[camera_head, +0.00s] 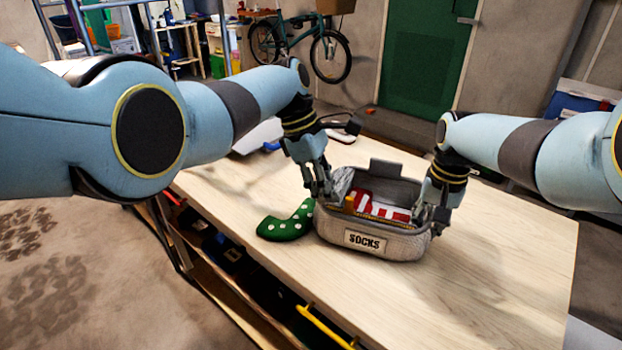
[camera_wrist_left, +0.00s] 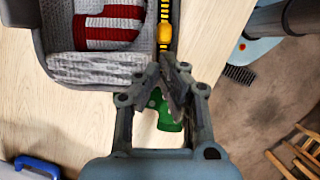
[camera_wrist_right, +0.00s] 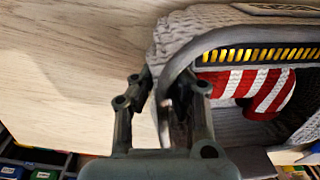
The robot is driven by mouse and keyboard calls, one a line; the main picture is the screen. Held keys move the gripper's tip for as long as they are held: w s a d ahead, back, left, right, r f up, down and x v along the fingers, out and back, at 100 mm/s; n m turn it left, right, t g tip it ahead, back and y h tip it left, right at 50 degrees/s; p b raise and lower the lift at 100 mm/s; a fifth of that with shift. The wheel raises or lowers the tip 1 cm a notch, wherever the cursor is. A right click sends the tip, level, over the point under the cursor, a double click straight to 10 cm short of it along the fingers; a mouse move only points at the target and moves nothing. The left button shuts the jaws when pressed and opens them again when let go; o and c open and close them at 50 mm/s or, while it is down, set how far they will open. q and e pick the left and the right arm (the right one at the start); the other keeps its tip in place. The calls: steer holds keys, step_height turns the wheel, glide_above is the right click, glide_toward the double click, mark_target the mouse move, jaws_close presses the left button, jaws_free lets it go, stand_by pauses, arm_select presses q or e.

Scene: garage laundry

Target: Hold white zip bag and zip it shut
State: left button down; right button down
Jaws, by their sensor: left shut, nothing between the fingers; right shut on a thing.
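The zip bag (camera_head: 350,239) is grey-white with a "SOCKS" label and stands upright on the table, its top open. A red-and-white striped sock (camera_head: 390,211) lies inside; it also shows in the left wrist view (camera_wrist_left: 108,25). My left gripper (camera_head: 327,194) is at the bag's left end, shut and empty. In the left wrist view its fingertips (camera_wrist_left: 170,68) are just below the yellow zip pull (camera_wrist_left: 163,34), apparently close to it. Yellow zip teeth (camera_wrist_right: 262,54) run along the rim. My right gripper (camera_head: 431,217) is shut on the bag's right end wall, seen in the right wrist view (camera_wrist_right: 170,88).
A green sock with white dots (camera_head: 287,224) lies on the wooden table (camera_head: 500,260), left of the bag. A blue-handled object (camera_wrist_left: 38,165) shows in the left wrist view. The table is clear to the right and in front of the bag.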

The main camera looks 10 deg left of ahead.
arm_select(q)
steer(key=shift+d, duration=0.25)
steer(key=d, duration=0.2)
steer(key=s+d, duration=0.1)
steer(key=d, duration=0.5)
steer(key=shift+s+d, duration=0.15)
steer(key=shift+s, duration=0.15)
